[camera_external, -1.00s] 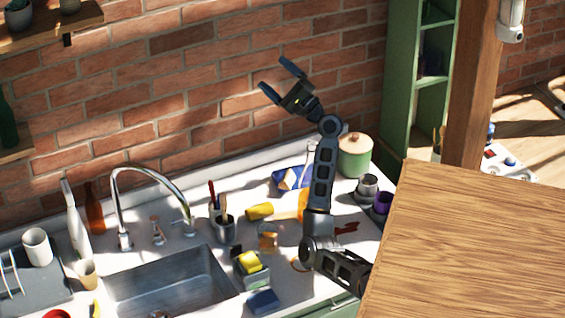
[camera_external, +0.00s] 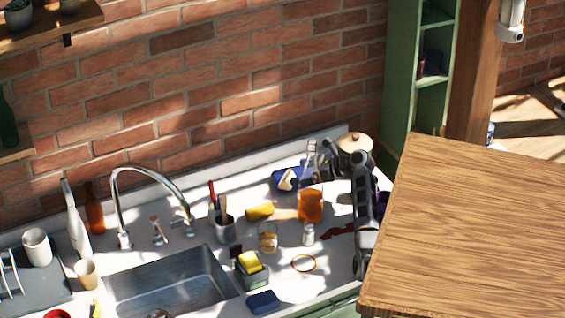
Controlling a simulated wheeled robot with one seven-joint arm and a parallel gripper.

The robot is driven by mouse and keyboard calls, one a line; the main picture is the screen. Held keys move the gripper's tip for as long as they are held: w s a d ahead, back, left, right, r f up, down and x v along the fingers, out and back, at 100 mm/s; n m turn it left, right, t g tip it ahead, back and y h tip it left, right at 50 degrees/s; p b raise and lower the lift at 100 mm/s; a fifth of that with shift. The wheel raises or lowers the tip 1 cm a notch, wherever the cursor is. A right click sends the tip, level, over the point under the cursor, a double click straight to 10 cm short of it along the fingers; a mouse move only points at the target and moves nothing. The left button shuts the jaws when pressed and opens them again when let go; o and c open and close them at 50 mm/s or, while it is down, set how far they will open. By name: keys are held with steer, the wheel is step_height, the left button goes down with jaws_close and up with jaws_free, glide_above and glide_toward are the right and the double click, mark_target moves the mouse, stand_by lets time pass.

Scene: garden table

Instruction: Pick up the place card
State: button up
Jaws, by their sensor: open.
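I cannot make out a place card for certain in this view. A small blue-and-white item (camera_external: 287,180) lies at the back of the counter, partly hidden by my gripper; I cannot tell what it is. My gripper (camera_external: 304,166) is over the back right of the counter, close to that item in the picture, with its fingers toward the left. It is open, and nothing shows between the fingers. Its height above the counter is hard to tell.
A lidded canister (camera_external: 355,143) is partly hidden behind my arm. The sink (camera_external: 170,285) and a wooden surface (camera_external: 480,235) flank the area.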

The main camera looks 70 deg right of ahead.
mark_target(289, 176)
steer(key=x, duration=0.5)
steer(key=shift+a+f, duration=0.3)
steer(key=shift+f, duration=0.1)
steer(key=shift+w+f, duration=0.15)
steer(key=shift+w, duration=0.25)
steer(key=shift+c, duration=0.5)
steer(key=c, duration=1)
steer(key=shift+o, duration=0.2)
